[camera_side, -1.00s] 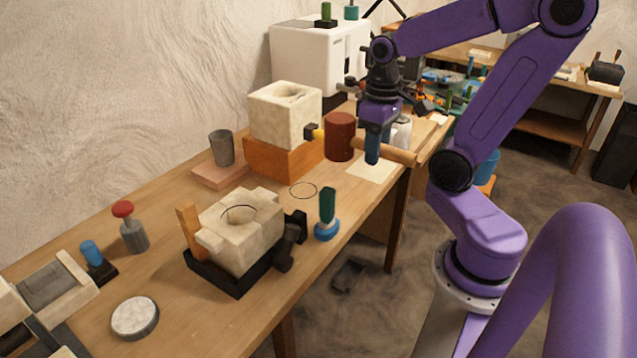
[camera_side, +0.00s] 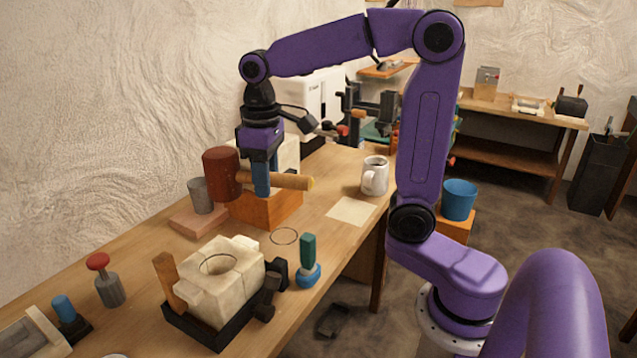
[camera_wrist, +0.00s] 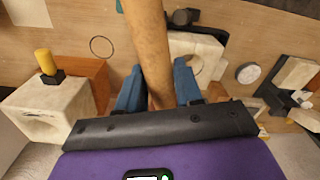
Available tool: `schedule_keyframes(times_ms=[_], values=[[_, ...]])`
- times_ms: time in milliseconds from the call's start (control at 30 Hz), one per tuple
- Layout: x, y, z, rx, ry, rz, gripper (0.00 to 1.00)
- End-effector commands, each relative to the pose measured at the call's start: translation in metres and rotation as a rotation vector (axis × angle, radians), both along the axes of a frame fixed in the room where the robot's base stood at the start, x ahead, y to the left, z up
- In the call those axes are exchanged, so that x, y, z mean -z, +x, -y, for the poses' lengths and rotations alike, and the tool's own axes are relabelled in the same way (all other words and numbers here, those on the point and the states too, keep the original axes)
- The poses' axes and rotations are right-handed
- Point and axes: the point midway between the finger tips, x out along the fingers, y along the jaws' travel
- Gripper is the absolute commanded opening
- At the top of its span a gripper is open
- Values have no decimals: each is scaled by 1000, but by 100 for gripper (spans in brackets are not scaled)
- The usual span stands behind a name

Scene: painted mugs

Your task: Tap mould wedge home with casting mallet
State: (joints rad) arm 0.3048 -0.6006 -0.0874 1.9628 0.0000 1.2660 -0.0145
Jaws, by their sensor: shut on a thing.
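The casting mallet has a red-brown cylindrical head (camera_side: 221,174) and a pale wooden handle (camera_side: 292,181). My gripper (camera_side: 262,190) is shut on the handle and holds the mallet raised above the bench, roughly level, with its head at left. In the wrist view, the handle (camera_wrist: 146,38) runs between my blue fingers (camera_wrist: 158,90); the head is hidden. A cream plaster mould (camera_side: 228,292) with a round hole stands in a black tray (camera_side: 202,331) at front. The wooden mould wedge (camera_side: 166,278) stands upright, slightly tilted, at its left side. The mallet is behind and above the mould, apart from it.
An orange block (camera_side: 270,212) bearing another plaster piece (camera_side: 291,150) stands close behind my gripper. A grey cup (camera_side: 200,195) is to the left. A green-handled tool (camera_side: 307,262) stands right of the mould.

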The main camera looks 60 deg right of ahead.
Motion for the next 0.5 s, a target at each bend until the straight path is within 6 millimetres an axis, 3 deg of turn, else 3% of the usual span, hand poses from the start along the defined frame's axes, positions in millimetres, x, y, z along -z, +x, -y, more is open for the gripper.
schedule_keyframes(times_ms=[33,200,333,500], values=[[-4,12,-21,-40,0,0,0],[-14,35,-78,-135,0,0,0],[-18,43,-108,-183,0,1,0],[-20,47,-126,-211,0,1,0]])
